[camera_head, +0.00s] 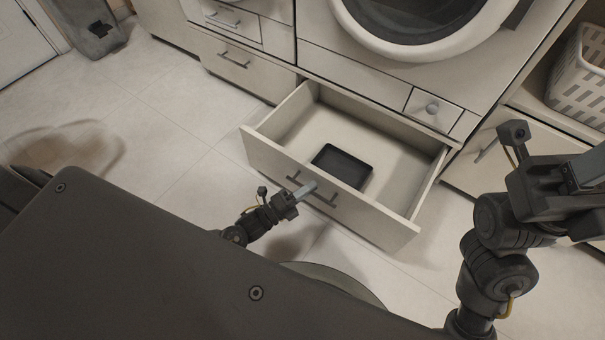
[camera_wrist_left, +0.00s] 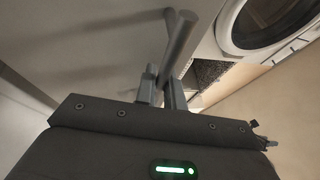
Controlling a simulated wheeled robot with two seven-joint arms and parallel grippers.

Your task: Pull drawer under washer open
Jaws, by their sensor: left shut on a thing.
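The drawer (camera_head: 325,212) under the washer (camera_head: 425,25) stands pulled out, with its pale inside showing. A dark rectangular tray-like item (camera_head: 342,167) lies in it. My left gripper (camera_head: 304,190) is at the drawer front, shut on the dark bar handle (camera_head: 325,200). In the left wrist view the handle (camera_wrist_left: 180,42) runs up between and past the fingers (camera_wrist_left: 163,90). My right gripper (camera_head: 570,185) is raised at the right, away from the drawer; its fingertips are not clear.
Closed drawers (camera_head: 236,64) stand left of the open one, and a cabinet front (camera_head: 485,150) to its right. A white laundry basket (camera_head: 580,75) sits on the right shelf. A dark grey object (camera_head: 92,30) is at the far left. The tiled floor (camera_head: 165,135) left of the drawer is clear.

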